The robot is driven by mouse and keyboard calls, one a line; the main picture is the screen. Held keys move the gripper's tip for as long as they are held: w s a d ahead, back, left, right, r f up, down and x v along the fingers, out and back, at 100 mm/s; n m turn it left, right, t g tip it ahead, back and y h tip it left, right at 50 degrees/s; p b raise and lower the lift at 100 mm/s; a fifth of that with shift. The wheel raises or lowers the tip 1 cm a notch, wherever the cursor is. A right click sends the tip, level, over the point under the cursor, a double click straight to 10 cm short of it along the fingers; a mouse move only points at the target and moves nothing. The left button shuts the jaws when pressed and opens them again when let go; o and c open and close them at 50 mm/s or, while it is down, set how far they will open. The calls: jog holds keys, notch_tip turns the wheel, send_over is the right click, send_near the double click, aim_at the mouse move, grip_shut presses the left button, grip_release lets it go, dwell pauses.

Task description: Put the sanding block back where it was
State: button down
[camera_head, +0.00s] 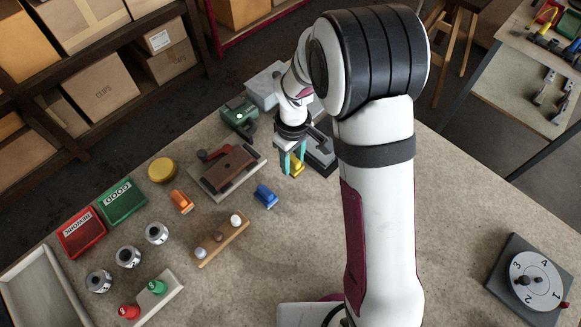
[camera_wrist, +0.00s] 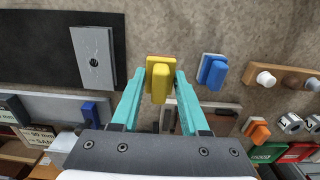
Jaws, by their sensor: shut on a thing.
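A yellow sanding block (camera_wrist: 159,82) is between the teal fingers of my gripper (camera_wrist: 157,92) in the wrist view. My gripper is shut on it. In the head view my gripper (camera_head: 291,161) points down near the far side of the bench, and the yellow block (camera_head: 298,168) shows partly behind a finger. Whether the block touches the bench is hard to tell. A blue block (camera_head: 265,196) of similar shape stands nearby, also seen in the wrist view (camera_wrist: 212,71). An orange block (camera_head: 181,201) stands further left, beyond the gap.
A dark mat (camera_wrist: 40,45) bearing a grey metal piece (camera_wrist: 93,58) lies beside my gripper. A brown block on a board (camera_head: 228,168), a wooden rack with knobs (camera_head: 221,240), green and red bins (camera_head: 122,202) and a numbered dial (camera_head: 538,280) stand around. The bench's front middle is clear.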

jog(key=f, duration=0.4)
jog(key=shift+w+a+f, duration=0.1)
jog(key=shift+a+f, duration=0.05)
jog(key=shift+a, duration=0.1)
jog(key=shift+f, duration=0.1)
jog(key=shift+c, duration=2.1)
grip_release()
notch_tip(320, 180, up, 12)
jog(key=shift+r, duration=0.2)
jog(key=s+d+r+m, duration=0.2)
jog(key=s+m, duration=0.3)
jog(key=s, duration=0.3)
jog(key=s+d+r+m+y, duration=0.1)
jog(key=s+d+r+m, duration=0.1)
jog(key=s, duration=0.6)
jog(key=s+d+r+m, duration=0.2)
jog(key=s+r+m, duration=0.2)
jog(key=s+m, duration=0.3)
jog(key=shift+s+m+y, duration=0.3)
jog(key=shift+s+y, duration=0.1)
jog(key=shift+s, duration=0.25)
